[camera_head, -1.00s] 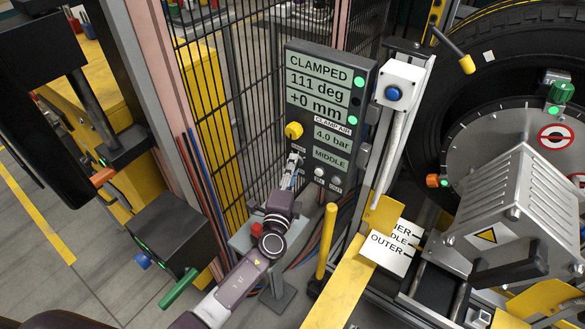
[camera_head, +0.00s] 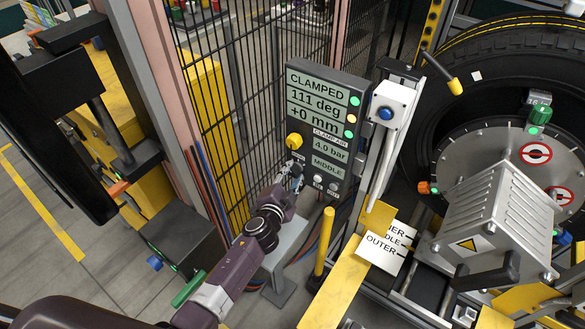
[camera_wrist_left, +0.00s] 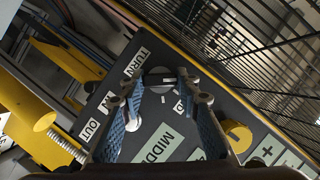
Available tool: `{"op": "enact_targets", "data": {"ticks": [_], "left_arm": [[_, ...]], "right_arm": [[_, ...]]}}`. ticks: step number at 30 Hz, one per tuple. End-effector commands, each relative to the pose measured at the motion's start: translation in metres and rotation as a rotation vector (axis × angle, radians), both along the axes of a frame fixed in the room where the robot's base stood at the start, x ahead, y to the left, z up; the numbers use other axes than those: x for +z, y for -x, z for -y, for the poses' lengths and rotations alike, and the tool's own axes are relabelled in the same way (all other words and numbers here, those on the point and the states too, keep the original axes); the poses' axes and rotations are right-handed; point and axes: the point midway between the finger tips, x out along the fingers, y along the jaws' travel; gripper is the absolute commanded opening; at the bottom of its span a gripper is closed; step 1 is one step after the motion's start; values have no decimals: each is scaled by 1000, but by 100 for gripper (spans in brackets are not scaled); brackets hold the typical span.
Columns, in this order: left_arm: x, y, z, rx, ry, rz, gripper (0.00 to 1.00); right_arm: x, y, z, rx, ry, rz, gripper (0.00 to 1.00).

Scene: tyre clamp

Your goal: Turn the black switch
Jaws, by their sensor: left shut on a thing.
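The black switch (camera_wrist_left: 158,77) is a round dark knob with a lighter bar on the grey control panel, next to the "TURN" label in the left wrist view. My left gripper (camera_wrist_left: 160,88) is shut on it, with one blue-padded finger on each side. In the head view my left gripper (camera_head: 293,172) reaches the lower left of the control panel (camera_head: 325,115) and hides most of the switch. The panel reads "CLAMPED", "111 deg", "+0 mm", "4.0 bar" and "MIDDLE". My right gripper is not in view.
A yellow knob (camera_head: 294,140) sits just above the gripper on the panel. Small "IN" and "OUT" buttons (camera_head: 318,180) are close beside it. A wire-mesh fence (camera_head: 215,100) stands left, and a yellow post (camera_head: 325,240) stands below. The tyre (camera_head: 430,120) and clamp are right.

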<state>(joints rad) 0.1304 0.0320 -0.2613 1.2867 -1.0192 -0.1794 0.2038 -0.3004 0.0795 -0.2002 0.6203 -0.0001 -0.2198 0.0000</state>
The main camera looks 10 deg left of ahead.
Motion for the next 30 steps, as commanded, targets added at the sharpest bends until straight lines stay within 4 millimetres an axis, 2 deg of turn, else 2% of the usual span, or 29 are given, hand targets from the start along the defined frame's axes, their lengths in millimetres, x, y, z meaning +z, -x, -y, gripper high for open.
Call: {"op": "enact_targets", "data": {"ticks": [1, 6, 23, 24, 28, 30], "left_arm": [[3, 0, -1, 1, 20, -10, 6], [1, 0, -1, 2, 70, -31, 6], [-1, 0, -1, 1, 101, -43, 6], [-1, 0, -1, 1, 100, -43, 34], [-1, 0, -1, 1, 99, -42, 48], [-1, 0, -1, 1, 99, -41, 48]], "right_arm": [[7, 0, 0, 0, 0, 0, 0], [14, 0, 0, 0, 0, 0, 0], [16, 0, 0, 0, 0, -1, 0], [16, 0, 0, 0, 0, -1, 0], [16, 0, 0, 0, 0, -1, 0], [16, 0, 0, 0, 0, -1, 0]]}}
